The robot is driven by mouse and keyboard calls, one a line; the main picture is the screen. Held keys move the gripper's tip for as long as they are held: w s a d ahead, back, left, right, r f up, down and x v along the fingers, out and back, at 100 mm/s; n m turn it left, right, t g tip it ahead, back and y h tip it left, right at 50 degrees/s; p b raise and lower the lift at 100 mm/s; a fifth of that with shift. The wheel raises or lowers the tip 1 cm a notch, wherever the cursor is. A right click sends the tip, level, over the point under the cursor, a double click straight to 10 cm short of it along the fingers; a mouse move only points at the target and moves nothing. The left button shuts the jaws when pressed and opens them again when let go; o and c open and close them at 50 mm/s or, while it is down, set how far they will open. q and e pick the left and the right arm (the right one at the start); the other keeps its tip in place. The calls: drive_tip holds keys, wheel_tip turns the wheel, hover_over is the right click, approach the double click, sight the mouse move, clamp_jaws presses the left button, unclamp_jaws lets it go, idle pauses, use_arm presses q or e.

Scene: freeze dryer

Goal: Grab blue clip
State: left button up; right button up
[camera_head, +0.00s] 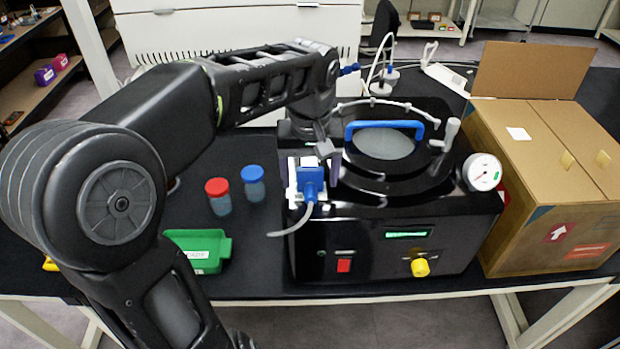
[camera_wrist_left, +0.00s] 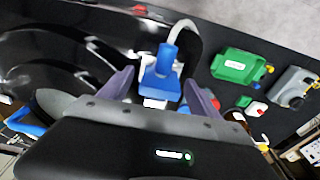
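The blue clip (camera_head: 310,178) sits at the left side of the black freeze dryer (camera_head: 380,235), against a white plate, with a pale hose coming off its lower end. In the left wrist view, the blue clip (camera_wrist_left: 162,80) lies between the two grey-purple fingers of my left gripper (camera_wrist_left: 160,92). The fingers are apart, with gaps showing on both sides of the clip. In the head view my left gripper (camera_head: 322,162) is over the dryer's left edge, partly hidden by its own wrist. My right gripper is not in view.
A red-capped jar (camera_head: 218,196) and a blue-capped jar (camera_head: 254,184) stand left of the dryer, near a green tray (camera_head: 205,250). A blue handle (camera_head: 384,127) spans the dryer's round lid. A gauge (camera_head: 483,172) and an open cardboard box (camera_head: 545,180) are at right.

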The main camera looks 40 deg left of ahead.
sight(310, 168)
use_arm(q)
drive_tip(key=c, duration=1.3)
drive_tip(key=shift+r, duration=0.65)
wheel_tip(310, 168, up, 7)
drive_tip(key=shift+r+p, duration=0.1)
drive_tip(key=shift+p, duration=0.4)
drive_tip(key=shift+a+r+p, duration=0.1)
drive_tip(key=shift+r+p, duration=0.6)
drive_tip(key=shift+r, duration=0.05)
